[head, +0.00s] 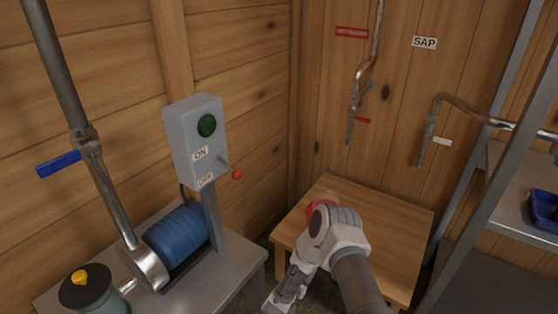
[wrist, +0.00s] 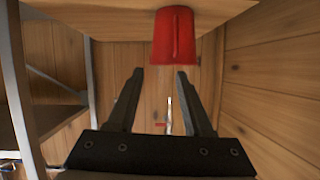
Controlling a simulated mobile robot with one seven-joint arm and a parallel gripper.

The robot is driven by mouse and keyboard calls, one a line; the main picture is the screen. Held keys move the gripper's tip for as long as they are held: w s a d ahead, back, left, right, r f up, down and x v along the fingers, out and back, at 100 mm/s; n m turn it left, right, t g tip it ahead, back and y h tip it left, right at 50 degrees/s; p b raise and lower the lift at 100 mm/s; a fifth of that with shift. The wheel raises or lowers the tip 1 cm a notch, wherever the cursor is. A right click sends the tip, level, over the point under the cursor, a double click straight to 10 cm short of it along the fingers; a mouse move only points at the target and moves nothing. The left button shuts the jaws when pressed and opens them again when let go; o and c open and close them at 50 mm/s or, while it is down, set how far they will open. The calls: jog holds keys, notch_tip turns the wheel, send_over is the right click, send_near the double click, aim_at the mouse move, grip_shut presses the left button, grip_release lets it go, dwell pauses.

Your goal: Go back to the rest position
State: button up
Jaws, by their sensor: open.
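A red cup (head: 318,206) stands on the small wooden table (head: 398,222) in the head view, mostly hidden behind my arm. In the wrist view, which looks upside down, the red cup (wrist: 174,38) is at the top against the wooden tabletop (wrist: 105,22). My gripper (wrist: 160,72) is open there, with its two dark fingers apart and nothing between them. The cup appears beyond the fingertips, clear of them.
A grey switch box (head: 200,140) with ON and OFF labels stands above a bench with a blue cylinder (head: 177,236). A blue-handled pipe (head: 75,120) rises at left. Pipes hang on the back wall near a SAP label (head: 424,42). Metal shelving with a blue tray (head: 543,212) is at right.

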jog(key=w+a+r+n+y+p, duration=0.1)
jog(key=w+r+y, duration=0.15)
jog(key=r, duration=0.45)
jog(key=w+a+r+n+y, duration=0.1)
jog(key=w+a+r, duration=0.1)
jog(key=w+r, duration=0.35)
jog(key=w+a+r+y+p, duration=0.1)
jog(key=r+y, duration=0.1)
jog(key=r, duration=0.6)
jog(key=s+r+n+g+y+p, duration=0.15)
jog(key=s+r, duration=0.25)
jog(key=r, duration=0.9)
jog(key=s+r+n+g+y+p, duration=0.1)
jog(key=s+r+n, duration=0.3)
jog(key=r, duration=0.9)
jog(key=s+d+r+g+p, duration=0.1)
jog(key=s+d+r, duration=0.2)
jog(key=s, duration=0.7)
jog(key=s+d+r+g+h+p, duration=0.1)
jog(key=s+d+r, duration=0.2)
jog(key=s, duration=0.8)
jog(key=s+d+r+g+p, duration=0.1)
jog(key=s+d+r, duration=0.2)
jog(key=s, duration=0.8)
notch_tip(320, 180, up, 3)
jog(key=shift+s+f+m+g+h, duration=0.15)
jog(key=shift+s+m+g+h, duration=0.05)
jog(key=shift+m+g+h, duration=0.15)
jog(key=shift+d, duration=0.2)
